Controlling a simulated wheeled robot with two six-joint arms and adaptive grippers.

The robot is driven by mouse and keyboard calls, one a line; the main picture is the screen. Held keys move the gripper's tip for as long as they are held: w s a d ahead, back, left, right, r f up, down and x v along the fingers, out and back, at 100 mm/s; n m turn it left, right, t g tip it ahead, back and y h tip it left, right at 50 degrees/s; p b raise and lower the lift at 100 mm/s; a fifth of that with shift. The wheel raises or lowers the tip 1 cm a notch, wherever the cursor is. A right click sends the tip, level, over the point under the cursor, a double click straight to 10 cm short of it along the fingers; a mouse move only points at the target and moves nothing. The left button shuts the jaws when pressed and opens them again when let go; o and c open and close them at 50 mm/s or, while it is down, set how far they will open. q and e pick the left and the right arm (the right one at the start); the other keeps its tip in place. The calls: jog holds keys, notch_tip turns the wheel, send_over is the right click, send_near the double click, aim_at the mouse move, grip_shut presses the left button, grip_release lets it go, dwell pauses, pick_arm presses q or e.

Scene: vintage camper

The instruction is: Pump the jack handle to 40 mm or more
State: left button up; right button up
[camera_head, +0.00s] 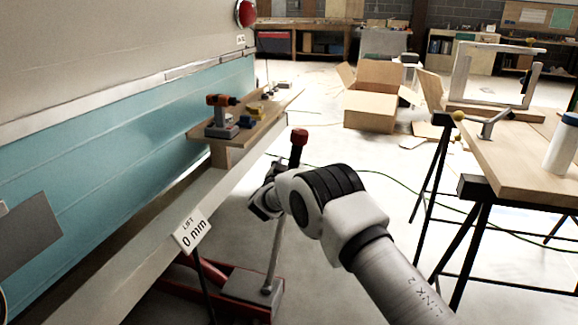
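The jack (245,290) is red with a dark top and sits low beside the camper's skirt. Its jack handle (272,255) is a thin metal rod that rises from the jack. The handle ends in a dark grip with a red top (299,137). My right arm hides the middle of the rod. A sign (192,232) reads "LIFT 0 mm". My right gripper (262,200) is at the handle's mid height, beside or around the rod; I cannot tell which. Its fingers are mostly hidden by the wrist, so its opening is unclear. My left gripper is not in view.
A wooden shelf (262,128) on the teal camper side (120,150) holds an orange drill (221,115) and small items. A workbench (520,165) on black trestles stands at right. Cardboard boxes (372,105) stand behind. A cable (400,192) crosses the otherwise open floor.

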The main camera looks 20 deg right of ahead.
jog(key=v, duration=1.2)
